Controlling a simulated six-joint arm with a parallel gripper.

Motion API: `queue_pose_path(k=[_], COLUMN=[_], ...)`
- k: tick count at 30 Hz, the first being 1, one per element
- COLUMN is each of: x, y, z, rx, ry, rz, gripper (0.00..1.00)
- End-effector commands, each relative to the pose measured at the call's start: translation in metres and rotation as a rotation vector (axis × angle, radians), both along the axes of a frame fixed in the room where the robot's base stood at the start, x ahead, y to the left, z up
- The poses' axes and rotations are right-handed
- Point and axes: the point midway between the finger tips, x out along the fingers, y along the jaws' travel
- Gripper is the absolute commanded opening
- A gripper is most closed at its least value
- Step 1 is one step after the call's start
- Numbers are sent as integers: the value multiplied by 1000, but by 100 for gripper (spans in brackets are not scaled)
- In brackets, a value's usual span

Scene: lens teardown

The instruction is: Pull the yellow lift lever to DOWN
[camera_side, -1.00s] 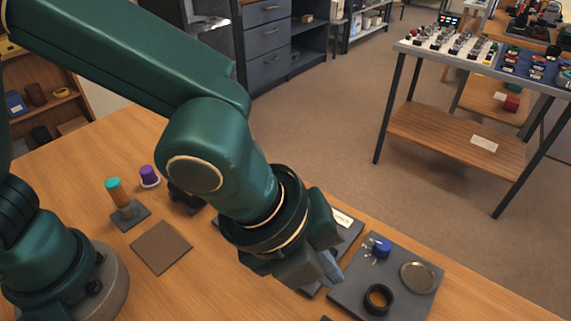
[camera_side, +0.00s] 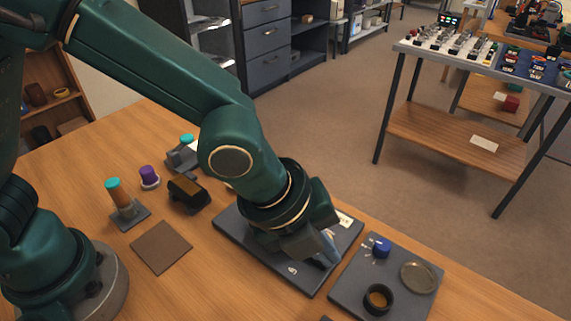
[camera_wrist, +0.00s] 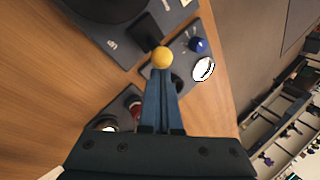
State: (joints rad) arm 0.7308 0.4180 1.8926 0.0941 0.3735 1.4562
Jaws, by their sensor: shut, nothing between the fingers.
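The yellow ball knob (camera_wrist: 162,57) of the lift lever shows in the wrist view just beyond my fingertips, beside a dark block (camera_wrist: 145,31). I cannot tell whether the fingertips touch it. The lever's shaft is not clear, and the lever is hidden behind my gripper in the side view. A pale mark (camera_wrist: 112,44) shows on the dark base plate (camera_side: 312,284); it is too small to read. My gripper (camera_wrist: 161,76) is shut and empty, its blue-grey fingers side by side. In the side view my gripper (camera_side: 331,258) is low over the right part of that plate.
A second grey plate (camera_side: 345,296) to the right holds a blue knob (camera_side: 381,247), a glass disc (camera_side: 418,277) and a dark ring (camera_side: 379,298). On the left are a brown mat (camera_side: 161,248), a teal-topped peg (camera_side: 118,196), a purple cap (camera_side: 149,175) and a black block (camera_side: 188,194).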

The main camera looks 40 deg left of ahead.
Motion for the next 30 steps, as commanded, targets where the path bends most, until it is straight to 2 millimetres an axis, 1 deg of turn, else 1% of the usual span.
queue_pose_path(k=[8,30], x=[1,9], y=[0,0], z=[0,4], rx=[1,0], ry=[9,113], rz=[1,1], gripper=[0,0])
